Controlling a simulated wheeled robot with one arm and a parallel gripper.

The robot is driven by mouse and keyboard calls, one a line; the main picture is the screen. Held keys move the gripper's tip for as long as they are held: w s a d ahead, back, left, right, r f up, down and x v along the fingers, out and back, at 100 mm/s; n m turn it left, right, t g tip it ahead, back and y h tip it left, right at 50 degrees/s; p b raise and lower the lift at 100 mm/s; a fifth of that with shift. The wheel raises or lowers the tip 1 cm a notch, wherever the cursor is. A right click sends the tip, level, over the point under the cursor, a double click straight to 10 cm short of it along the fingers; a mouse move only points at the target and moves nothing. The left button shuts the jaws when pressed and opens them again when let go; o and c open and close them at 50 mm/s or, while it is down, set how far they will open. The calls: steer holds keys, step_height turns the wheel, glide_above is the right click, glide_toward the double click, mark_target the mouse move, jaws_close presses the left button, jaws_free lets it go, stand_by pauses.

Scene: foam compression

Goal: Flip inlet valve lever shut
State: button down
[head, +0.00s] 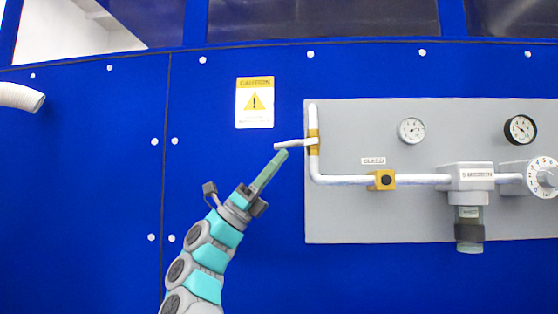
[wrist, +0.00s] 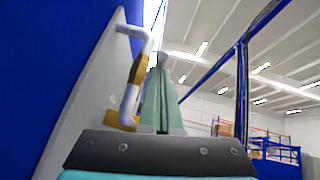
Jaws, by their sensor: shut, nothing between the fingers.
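The inlet valve's white lever (head: 291,144) sticks out to the left, almost level, from a yellow valve body (head: 313,142) on the upright part of the white pipe. My gripper (head: 283,154) comes up from below left, its green fingers together and empty. In the head view the fingertips sit just under the lever's outer half; I cannot tell whether they touch it. In the wrist view my closed fingers (wrist: 162,62) point up beside white and yellow pipework (wrist: 137,70). Which white part there is the lever is unclear.
A grey panel (head: 340,220) on the blue wall carries two gauges (head: 411,130), a second yellow fitting (head: 382,180), a grey regulator (head: 466,177) and a white dial (head: 542,177). A caution sign (head: 254,103) is above left of the lever. The wall left of the panel is mostly clear.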

steer(key=shift+a+r+g+p, duration=0.35)
steer(key=shift+r+p, duration=0.25)
steer(key=shift+p, duration=0.25)
